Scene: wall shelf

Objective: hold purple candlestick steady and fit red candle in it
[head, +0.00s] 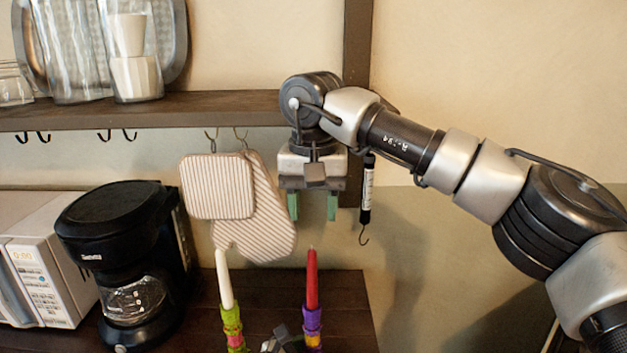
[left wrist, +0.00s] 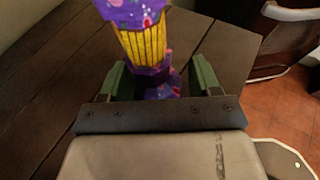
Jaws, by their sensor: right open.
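The red candle (head: 312,280) stands upright in the top of the purple candlestick (head: 313,328), which has a yellow band. My right gripper (head: 312,207) is open and empty, its green fingers pointing down above the candle's tip, apart from it. My left gripper (left wrist: 160,78) is open around the purple candlestick, which also shows in the left wrist view (left wrist: 143,46). Gaps show between its green fingers and the candlestick. In the head view only a small part of the left gripper shows at the bottom edge.
A white candle (head: 224,280) in a green candlestick (head: 233,328) stands to the left. A black coffee maker (head: 115,220) and a microwave (head: 35,260) are further left. Striped potholders (head: 216,187) and a black pen-like tool (head: 367,190) hang beside my right gripper, under the shelf (head: 200,108).

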